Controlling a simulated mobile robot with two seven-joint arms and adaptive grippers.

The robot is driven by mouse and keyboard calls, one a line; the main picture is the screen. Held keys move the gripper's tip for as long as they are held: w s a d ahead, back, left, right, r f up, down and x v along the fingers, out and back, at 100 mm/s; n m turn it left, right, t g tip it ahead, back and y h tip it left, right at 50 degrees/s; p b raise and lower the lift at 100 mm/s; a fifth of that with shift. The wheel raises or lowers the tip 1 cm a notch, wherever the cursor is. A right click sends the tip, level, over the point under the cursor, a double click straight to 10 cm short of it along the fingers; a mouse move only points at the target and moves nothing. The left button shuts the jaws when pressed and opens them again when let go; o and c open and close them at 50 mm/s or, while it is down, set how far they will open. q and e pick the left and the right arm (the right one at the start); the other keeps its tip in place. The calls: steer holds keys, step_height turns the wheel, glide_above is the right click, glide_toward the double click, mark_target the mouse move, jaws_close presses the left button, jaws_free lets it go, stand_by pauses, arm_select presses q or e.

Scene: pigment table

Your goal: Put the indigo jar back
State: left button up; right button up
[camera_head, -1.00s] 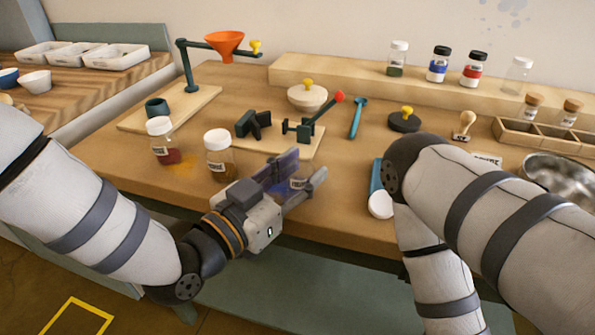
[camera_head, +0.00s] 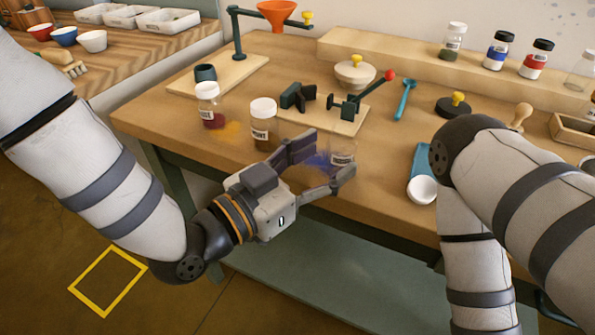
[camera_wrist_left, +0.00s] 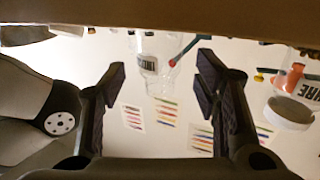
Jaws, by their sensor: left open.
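In the left wrist view, the clear jar (camera_wrist_left: 152,65) shows beyond and between the two spread fingers (camera_wrist_left: 160,80), apart from both. The right gripper is out of view.
Two white-lidded jars, one red (camera_head: 210,106) and one brown (camera_head: 263,125), stand left of the gripper. A raised shelf (camera_head: 400,55) holds several jars, one blue (camera_head: 498,52).

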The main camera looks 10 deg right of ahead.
arm_select(q)
steer(key=v, duration=0.8)
steer(key=s+a+f+n+g+y, duration=0.2)
steer(key=s+a+f+y, duration=0.15)
steer(key=f, duration=0.45)
steer(key=s+a+f+n+g+y, duration=0.2)
steer(key=s+a+f+y, duration=0.15)
steer(key=f, duration=0.45)
steer(key=s+a+f+n+g+y, duration=0.1)
steer(key=s+a+f+n+y, duration=0.15)
steer(key=s+a+f, duration=0.4)
steer(key=s+a+f+n+g+y, duration=0.2)
steer(key=s+a, duration=0.3)
steer(key=s, duration=0.3)
steer(key=s+a+f+n+g+y+p, duration=0.1)
steer(key=s+a+f+n+g+y, duration=0.2)
steer(key=s, duration=0.6)
steer(key=a+f+g, duration=0.1)
steer(key=a+g, duration=0.1)
steer(key=a, duration=0.1)
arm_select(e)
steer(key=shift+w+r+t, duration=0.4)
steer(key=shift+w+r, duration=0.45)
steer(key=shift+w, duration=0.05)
arm_select(q)
steer(key=shift+f+y, duration=0.1)
steer(key=shift+y, duration=0.15)
